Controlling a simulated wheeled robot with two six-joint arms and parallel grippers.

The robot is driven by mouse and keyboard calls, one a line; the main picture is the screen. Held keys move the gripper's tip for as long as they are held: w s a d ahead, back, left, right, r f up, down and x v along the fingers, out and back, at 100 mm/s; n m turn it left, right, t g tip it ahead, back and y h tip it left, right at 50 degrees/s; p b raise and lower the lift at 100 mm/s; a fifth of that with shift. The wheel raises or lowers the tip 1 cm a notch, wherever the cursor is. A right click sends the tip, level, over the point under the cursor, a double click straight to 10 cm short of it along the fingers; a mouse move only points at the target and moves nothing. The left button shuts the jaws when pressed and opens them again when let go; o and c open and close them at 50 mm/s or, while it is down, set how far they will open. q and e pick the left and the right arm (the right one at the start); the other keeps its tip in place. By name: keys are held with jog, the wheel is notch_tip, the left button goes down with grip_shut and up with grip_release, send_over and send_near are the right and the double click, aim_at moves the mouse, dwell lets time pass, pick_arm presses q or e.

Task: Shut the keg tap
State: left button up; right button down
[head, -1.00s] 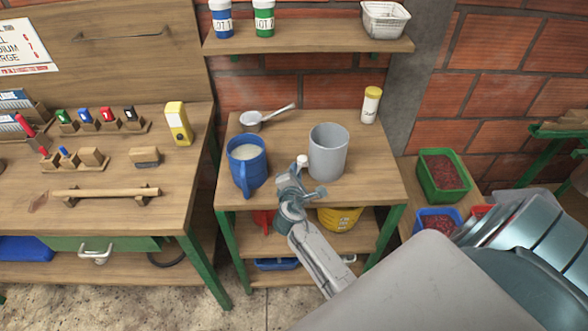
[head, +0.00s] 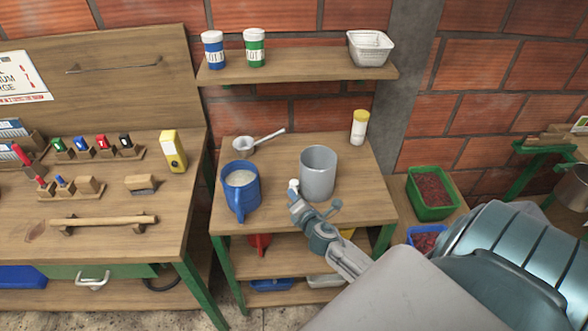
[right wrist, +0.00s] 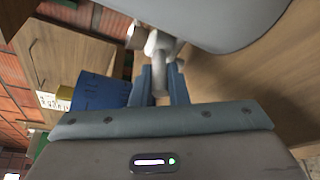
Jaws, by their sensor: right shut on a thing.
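The grey, open-topped keg (head: 318,172) stands upright on the small wooden table. A pale knob (head: 293,185) shows at its lower front left. My right gripper (head: 311,207) is in front of the keg, low near the table's front edge. In the right wrist view, the keg's grey wall (right wrist: 200,12) fills the top, and a pale grey tap (right wrist: 158,42) reaches down to the fingers. My right gripper (right wrist: 161,82) is shut on part of this tap. The tap's spout and exact lever angle are hard to make out. My left gripper is not in view.
A blue jug (head: 241,190) of pale liquid stands close left of the keg. A metal scoop (head: 258,142) and a yellow-lidded shaker (head: 359,127) stand behind. A shelf (head: 300,68) hangs above. A green crate (head: 431,193) is at the right.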

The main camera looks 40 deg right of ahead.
dwell(0.9)
jog(key=c, duration=1.4)
grip_release()
jog(key=b+v, duration=0.2)
jog(key=v, duration=0.8)
jog(key=shift+s+b, duration=0.3)
jog(key=shift+s, duration=0.1)
jog(key=shift+a, duration=0.1)
